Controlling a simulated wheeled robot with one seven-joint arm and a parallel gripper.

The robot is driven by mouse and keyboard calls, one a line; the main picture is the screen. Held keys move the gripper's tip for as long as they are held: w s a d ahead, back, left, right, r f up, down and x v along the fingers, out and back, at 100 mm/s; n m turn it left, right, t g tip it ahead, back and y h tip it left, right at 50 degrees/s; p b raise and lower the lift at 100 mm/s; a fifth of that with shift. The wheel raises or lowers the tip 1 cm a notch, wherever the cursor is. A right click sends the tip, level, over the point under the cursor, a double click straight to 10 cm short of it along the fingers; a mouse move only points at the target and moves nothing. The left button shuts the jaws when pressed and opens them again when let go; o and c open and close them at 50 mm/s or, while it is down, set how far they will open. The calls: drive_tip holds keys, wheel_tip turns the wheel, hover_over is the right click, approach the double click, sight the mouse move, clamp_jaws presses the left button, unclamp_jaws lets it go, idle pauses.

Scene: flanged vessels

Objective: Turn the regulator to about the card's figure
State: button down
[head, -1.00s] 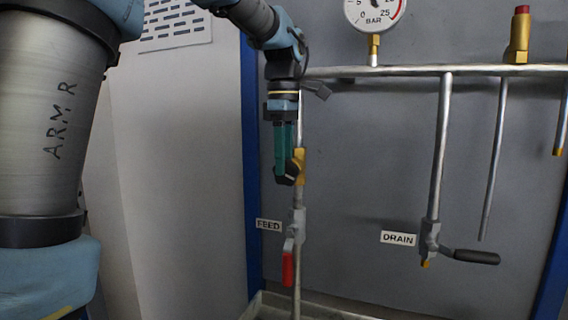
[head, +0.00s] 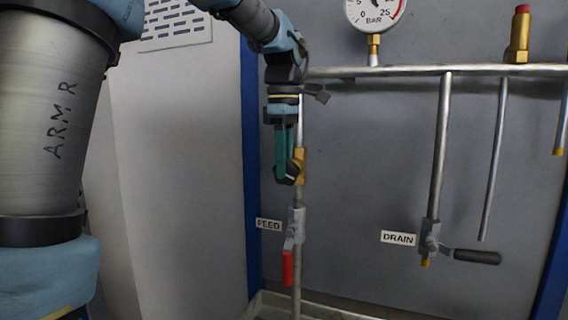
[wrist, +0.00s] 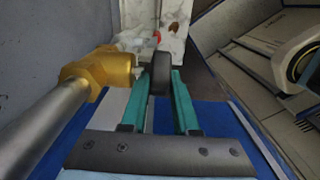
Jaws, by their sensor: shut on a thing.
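My gripper (head: 287,178) points down beside the vertical feed pipe, its green fingers shut on a dark round knob. In the wrist view the knob (wrist: 160,73) sits between the fingertips, and a brass regulator body (wrist: 104,70) stands left of it on the steel pipe. The brass body (head: 300,167) also shows in the head view, partly behind my gripper. The pressure gauge (head: 375,12), marked BAR, is cut off by the top edge; its needle cannot be read. No card with a figure is visible.
Below is the FEED valve with its red handle (head: 288,268) hanging down. The DRAIN valve's black handle (head: 477,257) lies sideways at the right. A horizontal pipe (head: 420,71) and a brass fitting with a red top (head: 518,38) are above. The grey panel between is free.

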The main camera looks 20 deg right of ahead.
sight(297, 166)
drive_tip(key=shift+s+d+r+t+y+p, duration=0.1)
drive_tip(key=shift+s+d+t+y+p, duration=0.1)
drive_tip(key=shift+t+y+p, duration=0.3)
drive_tip(key=shift+t+y, duration=0.4)
drive_tip(key=shift+y, duration=0.1)
drive_tip(key=c, duration=0.9)
unclamp_jaws()
drive_tip(key=shift+c, duration=0.2)
drive_tip(key=v, duration=1)
drive_tip(key=shift+r, duration=0.35)
